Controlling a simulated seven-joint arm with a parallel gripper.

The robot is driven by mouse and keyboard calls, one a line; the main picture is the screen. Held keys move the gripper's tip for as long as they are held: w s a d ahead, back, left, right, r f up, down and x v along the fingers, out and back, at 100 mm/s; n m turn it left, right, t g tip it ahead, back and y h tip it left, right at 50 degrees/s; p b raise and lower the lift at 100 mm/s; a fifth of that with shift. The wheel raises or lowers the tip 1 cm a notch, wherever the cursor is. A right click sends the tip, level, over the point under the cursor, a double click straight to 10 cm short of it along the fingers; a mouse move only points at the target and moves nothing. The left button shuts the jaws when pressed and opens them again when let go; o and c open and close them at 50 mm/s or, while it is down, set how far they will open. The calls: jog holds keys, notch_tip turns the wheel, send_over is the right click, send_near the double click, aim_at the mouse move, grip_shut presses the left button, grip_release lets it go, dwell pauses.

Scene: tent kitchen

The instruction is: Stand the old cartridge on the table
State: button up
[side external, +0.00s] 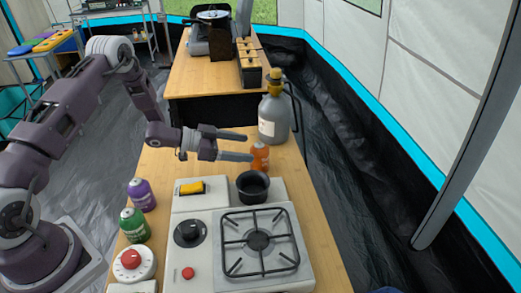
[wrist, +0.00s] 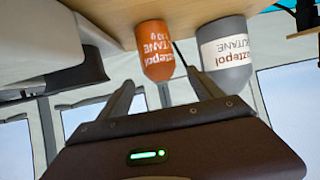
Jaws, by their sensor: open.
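An orange butane cartridge (side external: 260,157) stands upright on the wooden table (side external: 160,165), just behind the black pot. In the wrist view, which looks upside down, the orange cartridge (wrist: 155,52) shows its white lettering and appears between the lines of my two fingers. My gripper (side external: 246,147) is open and empty, held level with its fingertips pointing at the orange cartridge. Its fingers (wrist: 160,78) also show spread apart in the wrist view. A purple cartridge (side external: 142,195) and a green one (side external: 135,226) stand at the table's left edge. I cannot tell which cartridge is the old one.
A large grey gas bottle (side external: 274,118) stands close behind the orange cartridge, and it shows beside it in the wrist view (wrist: 228,55). Some bare table lies left of my gripper.

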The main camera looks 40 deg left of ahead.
jog(key=w+a+r+n+y, duration=0.1)
jog(key=a+r+y, duration=0.2)
jog(key=r, duration=0.4)
jog(key=a+r+y, duration=0.2)
jog(key=r+y, duration=0.1)
jog(key=r, duration=0.4)
jog(key=s+r+n+y, duration=0.45)
jog(key=s+r, duration=0.25)
jog(key=r, duration=0.4)
jog(key=s+d+g, duration=0.1)
jog(key=s+d, duration=0.2)
jog(key=s, duration=0.7)
jog(key=s+d+n+g+h, duration=0.1)
jog(key=s+d+g, duration=0.1)
jog(key=s, duration=0.8)
jog(key=s+d+n+g, duration=0.1)
jog(key=s+d, duration=0.3)
jog(key=s, duration=0.7)
jog(key=shift+d+r+g, duration=0.25)
jog(key=shift+r+g, duration=0.2)
jog(key=shift+g, duration=0.15)
